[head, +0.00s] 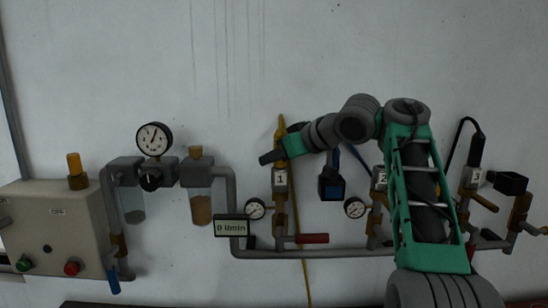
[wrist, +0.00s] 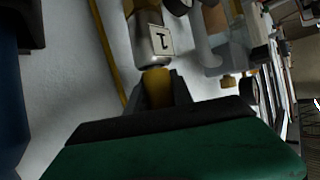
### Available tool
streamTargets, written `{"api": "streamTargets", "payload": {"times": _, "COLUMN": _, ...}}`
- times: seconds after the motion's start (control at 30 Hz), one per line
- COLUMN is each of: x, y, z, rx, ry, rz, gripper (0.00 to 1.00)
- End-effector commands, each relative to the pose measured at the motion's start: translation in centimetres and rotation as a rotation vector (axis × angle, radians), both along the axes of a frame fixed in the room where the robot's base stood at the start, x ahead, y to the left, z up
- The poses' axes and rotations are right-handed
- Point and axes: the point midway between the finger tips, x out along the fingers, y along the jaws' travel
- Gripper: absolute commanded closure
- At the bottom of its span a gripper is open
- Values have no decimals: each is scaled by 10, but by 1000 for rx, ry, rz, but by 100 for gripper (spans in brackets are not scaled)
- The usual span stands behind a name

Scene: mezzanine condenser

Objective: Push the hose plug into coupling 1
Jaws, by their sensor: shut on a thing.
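My gripper (head: 279,157) is at coupling 1 (head: 280,181), just above its number plate. In the wrist view my gripper (wrist: 158,90) is shut on the yellow hose plug (wrist: 157,78). The plug's end meets the grey mouth of coupling 1 (wrist: 154,45), roughly in line with it; I cannot tell how deep it sits. In the head view the yellow upper part of the plug (head: 281,126) rises above my gripper. The yellow hose (head: 305,280) hangs below the pipe and also runs along the left in the wrist view (wrist: 106,52).
Coupling 2 (head: 379,178) stands right of coupling 1, partly behind my arm. Coupling 3 (head: 476,178) has a black plug in line above it. A red valve handle (head: 312,238), a small gauge (head: 255,209) and a flow display (head: 232,228) reading 0 l/min are close by.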

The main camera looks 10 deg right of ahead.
Motion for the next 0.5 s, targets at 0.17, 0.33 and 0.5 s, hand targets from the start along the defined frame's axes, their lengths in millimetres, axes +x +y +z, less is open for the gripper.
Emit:
{"api": "streamTargets", "payload": {"times": 0.17, "x": 0, "y": 0, "z": -2, "rx": 1, "ry": -1, "rz": 0, "gripper": 66}}
{"api": "streamTargets", "payload": {"times": 0.33, "x": 0, "y": 0, "z": -2, "rx": 0, "ry": 0, "rz": 0, "gripper": 52}}
{"api": "streamTargets", "payload": {"times": 0.5, "x": 0, "y": 0, "z": -2, "rx": 0, "ry": 0, "rz": 0, "gripper": 47}}
